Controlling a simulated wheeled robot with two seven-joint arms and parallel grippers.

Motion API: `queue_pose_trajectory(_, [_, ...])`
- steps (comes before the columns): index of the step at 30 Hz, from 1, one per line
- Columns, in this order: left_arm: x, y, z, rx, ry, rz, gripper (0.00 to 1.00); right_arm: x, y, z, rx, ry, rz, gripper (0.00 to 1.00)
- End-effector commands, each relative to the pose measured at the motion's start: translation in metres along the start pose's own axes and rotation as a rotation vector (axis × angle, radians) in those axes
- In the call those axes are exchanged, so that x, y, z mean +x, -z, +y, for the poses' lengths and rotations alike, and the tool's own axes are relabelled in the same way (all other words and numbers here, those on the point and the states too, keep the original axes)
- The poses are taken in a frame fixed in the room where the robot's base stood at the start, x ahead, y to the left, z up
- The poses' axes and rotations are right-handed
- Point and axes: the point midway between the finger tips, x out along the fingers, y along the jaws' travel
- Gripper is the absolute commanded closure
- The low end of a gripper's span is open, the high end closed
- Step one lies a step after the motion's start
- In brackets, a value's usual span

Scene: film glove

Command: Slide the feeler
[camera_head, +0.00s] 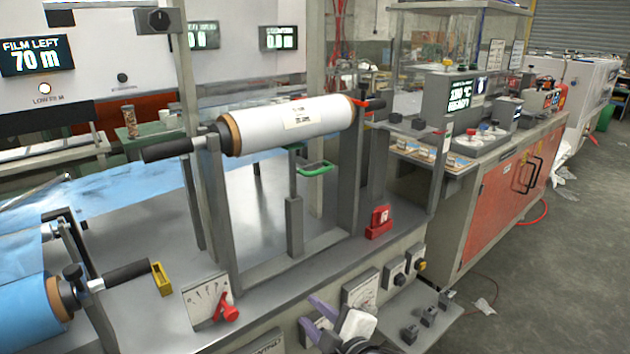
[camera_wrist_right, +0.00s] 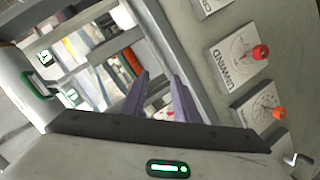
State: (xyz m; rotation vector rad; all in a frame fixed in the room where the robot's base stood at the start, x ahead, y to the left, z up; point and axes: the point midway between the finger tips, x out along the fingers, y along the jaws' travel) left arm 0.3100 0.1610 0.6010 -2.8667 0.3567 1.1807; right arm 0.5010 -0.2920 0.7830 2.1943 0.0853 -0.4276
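A green open loop (camera_head: 316,168) sits on a grey upright post (camera_head: 294,205) below a white film roll (camera_head: 290,122). It may be the feeler; I cannot be sure. My right gripper (camera_head: 314,316) is at the bottom of the head view, in front of the machine's front panel, lower than the loop and well apart from it. Its two purple fingers are apart with nothing between them; they also show in the right wrist view (camera_wrist_right: 160,90). My left gripper is not in view.
A red block (camera_head: 379,221) stands on the grey deck. A blue film roll (camera_head: 35,315) is at lower left. Grey frame posts flank the white roll.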

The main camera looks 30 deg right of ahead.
Motion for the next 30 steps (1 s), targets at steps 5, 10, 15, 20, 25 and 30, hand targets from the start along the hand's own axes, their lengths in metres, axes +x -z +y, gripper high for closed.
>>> queue_pose_trajectory(5, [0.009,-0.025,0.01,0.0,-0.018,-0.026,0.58,0.009,0.044,0.15,-0.361,-0.359,0.008,0.72])
queue_pose_trajectory(10, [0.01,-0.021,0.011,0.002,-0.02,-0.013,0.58,-0.007,0.065,0.219,-0.511,-0.531,-0.033,0.72])
queue_pose_trajectory(15, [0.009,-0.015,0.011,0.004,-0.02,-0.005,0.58,0.001,0.07,0.238,-0.535,-0.558,-0.045,0.72])
queue_pose_trajectory(20, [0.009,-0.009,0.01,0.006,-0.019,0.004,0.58,0.026,0.073,0.253,-0.532,-0.556,-0.043,0.72])
queue_pose_trajectory(25, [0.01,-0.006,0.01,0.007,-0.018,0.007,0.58,0.053,0.076,0.268,-0.53,-0.555,-0.043,0.72])
queue_pose_trajectory(30, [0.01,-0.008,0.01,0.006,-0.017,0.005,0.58,0.07,0.077,0.277,-0.529,-0.552,-0.042,0.72])
